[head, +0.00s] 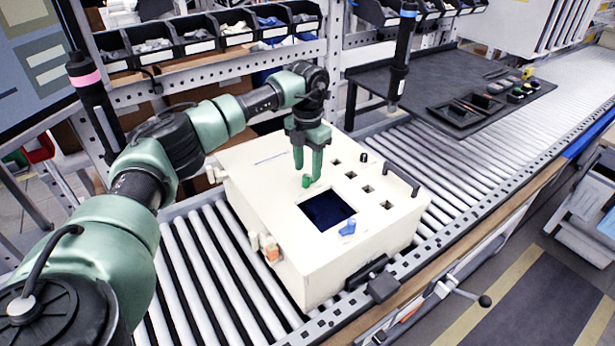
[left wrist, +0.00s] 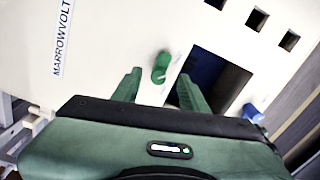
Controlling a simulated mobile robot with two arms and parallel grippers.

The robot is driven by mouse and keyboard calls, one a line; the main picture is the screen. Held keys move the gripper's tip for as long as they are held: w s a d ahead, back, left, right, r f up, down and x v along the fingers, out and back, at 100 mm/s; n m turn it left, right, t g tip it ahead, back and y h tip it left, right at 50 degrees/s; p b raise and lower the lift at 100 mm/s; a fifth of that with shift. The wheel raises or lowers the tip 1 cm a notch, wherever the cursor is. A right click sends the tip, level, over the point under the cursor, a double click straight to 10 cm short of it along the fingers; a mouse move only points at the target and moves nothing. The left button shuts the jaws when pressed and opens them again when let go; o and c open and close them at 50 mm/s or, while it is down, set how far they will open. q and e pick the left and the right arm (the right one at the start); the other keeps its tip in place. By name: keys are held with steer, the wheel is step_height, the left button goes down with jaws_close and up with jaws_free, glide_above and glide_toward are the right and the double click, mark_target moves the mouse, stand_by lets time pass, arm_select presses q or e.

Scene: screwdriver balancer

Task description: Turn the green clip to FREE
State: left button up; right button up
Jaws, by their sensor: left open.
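The green clip (head: 307,181) sits on top of the cream box (head: 262,188), beside the dark square opening (head: 327,209). In the left wrist view the green clip (left wrist: 161,67) stands between and just beyond my fingertips, with a small pale mark near its lower end. My left gripper (head: 308,170) is open, pointing down just above the clip; its two fingers (left wrist: 157,82) are on either side of it and hold nothing. I cannot tell whether a finger touches it. No FREE label is readable. My right gripper is not in view.
A blue clip (head: 348,228) lies at the opening's near right corner. Several small square holes line the box's right side, near a black handle (head: 401,181). The box stands on a roller conveyor (head: 215,262). A dark tray (head: 466,112) lies at the back right.

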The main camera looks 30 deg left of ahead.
mark_target(308, 175)
arm_select(q)
step_height(308, 175, up, 4)
steer(key=shift+r+b, duration=0.2)
steer(key=shift+b, duration=0.25)
